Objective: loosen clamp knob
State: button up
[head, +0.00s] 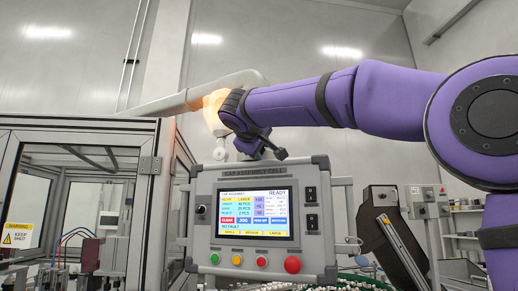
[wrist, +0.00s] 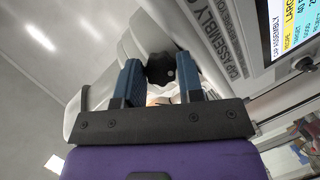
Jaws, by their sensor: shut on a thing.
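The clamp knob (wrist: 160,69) is a black lobed knob with a small light centre. In the wrist view it sits between the blue fingers of my gripper (wrist: 157,76), which is shut on it. Pale clamp or support parts lie around and behind the knob. In the head view my gripper (head: 262,147) is above the top edge of the control panel (head: 203,181), at the end of my purple arm. I cannot make out the knob in the head view.
A pale support tube (head: 165,103) runs behind my wrist towards the panel. The panel has a lit screen (head: 244,212) and coloured buttons, including a large red one (head: 292,264). A glazed, framed enclosure (head: 80,130) stands at left. A dark slanted unit (head: 390,235) stands at right.

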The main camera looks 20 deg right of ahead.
jog(key=shift+n+h, duration=0.3)
jog(key=shift+n, duration=0.1)
jog(key=o, duration=0.9)
jog(key=v, duration=1.1)
jog(key=shift+f, duration=0.15)
